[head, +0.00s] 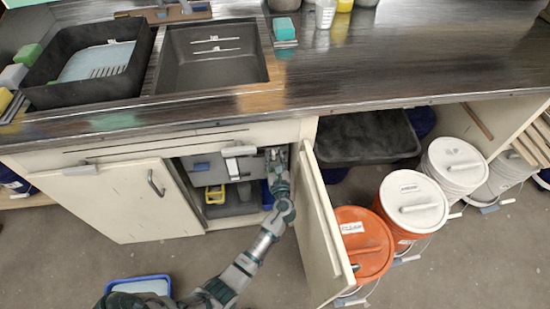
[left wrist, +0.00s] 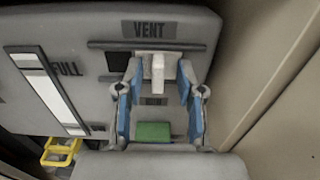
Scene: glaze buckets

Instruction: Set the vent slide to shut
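The vent slide (left wrist: 157,58) is a pale plate with a white upright knob (left wrist: 157,75), set in dark rails under the VENT label on a grey tank. A black square (left wrist: 119,62) shows left of the slide. My left gripper (left wrist: 160,88) is open, with blue-padded fingers on either side of the knob and visible gaps between pads and knob. In the head view my left gripper (head: 277,163) is inside the open cabinet at the tank's right part; the slide is hard to make out there. My right gripper is not in view.
The open right cabinet door (head: 322,232) stands close right of my left arm. The left door (head: 120,200) is open too. The counter edge (head: 230,112) overhangs the cabinet. A yellow-handled item (head: 215,195) sits below the tank. Orange buckets (head: 365,245) stand at right.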

